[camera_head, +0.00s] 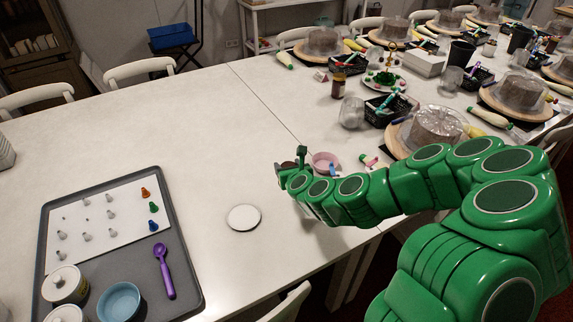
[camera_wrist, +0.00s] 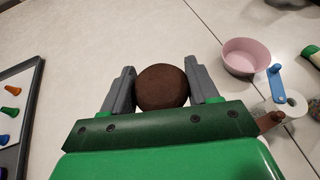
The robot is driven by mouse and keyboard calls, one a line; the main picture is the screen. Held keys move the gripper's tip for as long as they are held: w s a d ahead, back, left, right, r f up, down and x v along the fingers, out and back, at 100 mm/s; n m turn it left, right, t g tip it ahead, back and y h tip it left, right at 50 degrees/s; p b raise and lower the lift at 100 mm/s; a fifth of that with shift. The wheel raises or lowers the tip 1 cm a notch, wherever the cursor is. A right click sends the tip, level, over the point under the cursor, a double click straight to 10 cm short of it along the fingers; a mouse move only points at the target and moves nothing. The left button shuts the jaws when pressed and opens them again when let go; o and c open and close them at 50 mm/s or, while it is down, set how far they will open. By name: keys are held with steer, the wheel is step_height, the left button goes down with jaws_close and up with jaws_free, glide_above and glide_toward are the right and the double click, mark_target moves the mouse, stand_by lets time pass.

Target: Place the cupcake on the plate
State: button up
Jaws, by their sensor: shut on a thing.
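A brown cupcake (camera_wrist: 162,87) sits between the two grey fingers of my gripper (camera_wrist: 162,90) in the wrist view. My gripper is shut on it. In the head view the cupcake (camera_head: 289,165) shows only as a small dark patch by my gripper (camera_head: 292,162), mostly hidden by the fingers and arm. The plate is a small round white disc (camera_head: 244,217) lying flat and empty on the table, to the left of and nearer than my gripper in the head view. I cannot tell how high the cupcake is above the table.
A pink bowl (camera_head: 325,161) stands just right of my gripper; it also shows in the wrist view (camera_wrist: 246,56). A grey tray (camera_head: 187,262) with piping tips, a purple scoop (camera_head: 164,270) and a blue bowl (camera_head: 119,301) lies at left. Cake turntables crowd the right. The table around the plate is clear.

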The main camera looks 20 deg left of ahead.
steer(key=shift+s+d+r, duration=0.1)
steer(key=shift+s+r, duration=0.1)
steer(key=shift+r, duration=0.15)
step_height(320, 180, up, 27)
steer(key=s+a+n+g+y, duration=0.3)
steer(key=s+n+g+y, duration=0.3)
steer(key=s+n+g, duration=1.15)
steer(key=m+t, duration=0.4)
glide_above(242, 217)
steer(key=s+d, duration=0.1)
steer(key=shift+n+g, duration=0.25)
step_height(242, 217, down, 35)
steer(key=shift+s+d+r, duration=0.1)
steer(key=shift+r, duration=0.05)
steer(key=shift+w+a+f, duration=0.3)
steer(key=shift+w+f, duration=0.05)
steer(key=shift+f, duration=0.2)
steer(key=shift+w+a+f, duration=0.3)
steer(key=shift+w+f, duration=0.05)
steer(key=shift+f, duration=1.6)
